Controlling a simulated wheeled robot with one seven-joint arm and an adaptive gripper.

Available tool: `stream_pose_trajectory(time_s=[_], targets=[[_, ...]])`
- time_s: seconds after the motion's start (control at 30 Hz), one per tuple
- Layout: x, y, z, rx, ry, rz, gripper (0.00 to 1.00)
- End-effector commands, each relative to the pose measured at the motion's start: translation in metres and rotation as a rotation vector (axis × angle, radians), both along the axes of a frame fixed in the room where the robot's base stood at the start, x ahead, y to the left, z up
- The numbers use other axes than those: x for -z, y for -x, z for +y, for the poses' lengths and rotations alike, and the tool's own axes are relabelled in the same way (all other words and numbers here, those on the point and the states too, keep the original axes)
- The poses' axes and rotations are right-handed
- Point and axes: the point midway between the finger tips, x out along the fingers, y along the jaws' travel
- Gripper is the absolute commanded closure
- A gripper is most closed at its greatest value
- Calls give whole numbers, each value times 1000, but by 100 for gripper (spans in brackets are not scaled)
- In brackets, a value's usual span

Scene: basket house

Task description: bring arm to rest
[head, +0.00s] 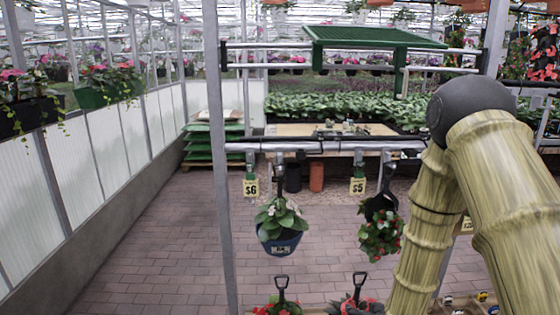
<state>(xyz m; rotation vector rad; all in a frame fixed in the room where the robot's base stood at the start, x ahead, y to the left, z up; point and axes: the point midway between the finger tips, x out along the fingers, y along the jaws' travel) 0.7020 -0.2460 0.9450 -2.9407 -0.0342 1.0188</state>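My bamboo-textured arm (425,230) fills the right side of the head view. It rises to a dark rounded joint and bends down again past the bottom edge. My gripper is out of view, so its fingers and anything in them are hidden. A blue hanging basket (280,246) with white flowers hangs upright from the rail (320,146) under a $6 tag (251,188). A dark hanging basket (380,204) with red flowers hangs tilted near the $5 tag (357,186), just left of my arm.
Red-flowered baskets with dark hangers (281,283) stand low at the bottom edge. A metal post (222,190) rises left of the rail. The brick floor (140,225) on the left is clear, beside a low wall.

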Motion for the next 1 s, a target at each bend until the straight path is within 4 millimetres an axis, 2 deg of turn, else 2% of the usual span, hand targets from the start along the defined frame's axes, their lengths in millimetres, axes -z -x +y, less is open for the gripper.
stream_pose_trajectory(time_s=[0.03, 0.1, 0.27, 0.4, 0.53, 0.7, 0.97, 1.0], targets=[[24, 22, 2, 1, 0, 60, 30], [52, 51, 4, 3, 0, 136, 30], [110, 124, 9, 7, 0, 315, 30], [150, 194, 12, 13, 2, 475, 30], [178, 258, 15, 17, 4, 614, 30], [197, 322, 17, 23, 8, 751, 30], [210, 403, 20, 28, 13, 920, 30], [222, 397, 19, 29, 13, 908, 30]])
